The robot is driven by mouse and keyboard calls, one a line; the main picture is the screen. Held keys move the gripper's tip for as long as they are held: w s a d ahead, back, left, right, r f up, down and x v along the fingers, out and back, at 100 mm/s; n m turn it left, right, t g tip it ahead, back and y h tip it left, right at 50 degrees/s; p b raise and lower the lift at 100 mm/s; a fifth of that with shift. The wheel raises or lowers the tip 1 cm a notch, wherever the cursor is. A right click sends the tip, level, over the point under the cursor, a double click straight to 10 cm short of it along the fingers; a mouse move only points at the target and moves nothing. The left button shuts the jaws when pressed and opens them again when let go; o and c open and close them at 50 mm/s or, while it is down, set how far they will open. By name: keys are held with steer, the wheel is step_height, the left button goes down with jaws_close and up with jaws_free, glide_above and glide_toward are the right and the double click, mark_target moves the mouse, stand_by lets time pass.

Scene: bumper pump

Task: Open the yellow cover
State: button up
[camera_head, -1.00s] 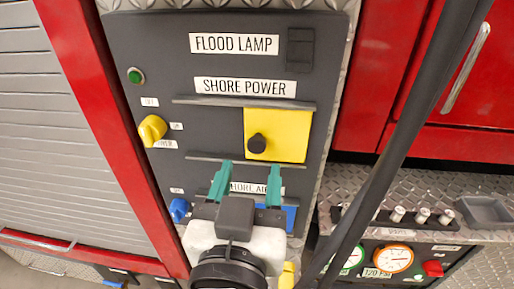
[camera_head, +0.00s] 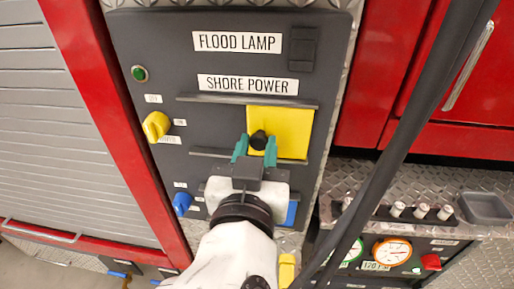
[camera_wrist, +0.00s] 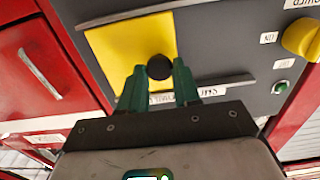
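The yellow cover (camera_head: 292,128) is a flat square panel between two dark rails under the "SHORE POWER" label. A round black knob (camera_head: 259,140) stands out near its left edge. My gripper (camera_head: 256,150) has teal fingers, open, one on each side of the knob in the head view. In the wrist view the knob (camera_wrist: 160,67) shows just beyond and between the two fingertips (camera_wrist: 158,75), with the yellow cover (camera_wrist: 125,42) behind. I cannot tell whether the fingers touch the knob. The cover sits at the right end of the rails.
A yellow rotary switch (camera_head: 156,126) and a blue one (camera_head: 182,203) are left on the dark panel. A green button (camera_head: 139,73) is above them. A thick dark bar (camera_head: 400,140) crosses the view at right. A blue cover (camera_head: 291,212) shows below, partly hidden by my gripper.

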jaws_close()
steer(key=shift+a, duration=0.15)
steer(key=a+b, duration=0.4)
steer(key=a, duration=0.6)
steer(key=shift+w, duration=0.2)
steer(key=o, duration=0.5)
jaws_free()
steer(key=s+b, duration=0.2)
steer(key=s, duration=0.9)
steer(key=shift+a, duration=0.15)
